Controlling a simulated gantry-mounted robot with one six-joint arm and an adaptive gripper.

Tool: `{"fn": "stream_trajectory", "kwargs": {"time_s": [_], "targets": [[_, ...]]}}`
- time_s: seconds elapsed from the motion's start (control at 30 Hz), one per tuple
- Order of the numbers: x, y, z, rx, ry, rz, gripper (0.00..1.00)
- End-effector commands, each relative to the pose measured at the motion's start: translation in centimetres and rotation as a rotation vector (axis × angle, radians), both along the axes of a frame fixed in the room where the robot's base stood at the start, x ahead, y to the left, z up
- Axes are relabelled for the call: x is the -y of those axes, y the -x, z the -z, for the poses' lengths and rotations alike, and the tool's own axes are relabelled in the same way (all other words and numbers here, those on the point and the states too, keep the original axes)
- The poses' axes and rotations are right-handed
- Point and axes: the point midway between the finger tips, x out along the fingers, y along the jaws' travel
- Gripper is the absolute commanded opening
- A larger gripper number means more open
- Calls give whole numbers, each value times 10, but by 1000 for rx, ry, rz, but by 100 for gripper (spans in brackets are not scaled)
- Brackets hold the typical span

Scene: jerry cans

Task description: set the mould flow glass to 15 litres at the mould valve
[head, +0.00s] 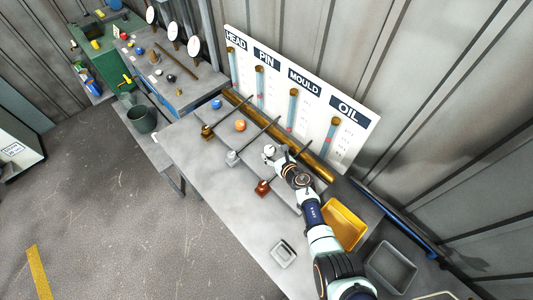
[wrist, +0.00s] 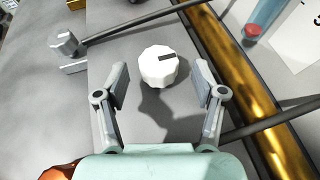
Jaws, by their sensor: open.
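The mould flow glass (head: 293,108) stands on the white board under the label MOULD, with a red float low in it; I cannot read its scale. A glass tube with a red float (wrist: 252,30) shows at the top right of the wrist view. A white ribbed knob (wrist: 158,68) with a dark mark on top sits on the bench, third in the row of knobs (head: 269,149); it appears to be the mould valve. My gripper (wrist: 161,76) is open, its fingers on either side of the knob, with gaps visible.
A blue knob (head: 217,104) and an orange knob (head: 240,125) stand left of the white one. A brass pipe (head: 318,166) runs along the board's foot. A yellow bin (head: 343,222) is at right.

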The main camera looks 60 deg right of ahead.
Motion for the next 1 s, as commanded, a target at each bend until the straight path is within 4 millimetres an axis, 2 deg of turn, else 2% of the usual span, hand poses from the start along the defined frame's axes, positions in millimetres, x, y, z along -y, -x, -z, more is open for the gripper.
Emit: {"fn": "stream_trajectory", "kwargs": {"time_s": [0.03, 0.2, 0.5, 0.87, 1.0], "targets": [[5, -8, 11, 1, 0, -1, 69], [15, -22, 15, 1, 1, 0, 69], [17, -25, 12, 1, 0, 1, 69], [17, -25, 12, 1, 0, 1, 9], [16, -25, 12, 1, -1, 5, 8]]}}
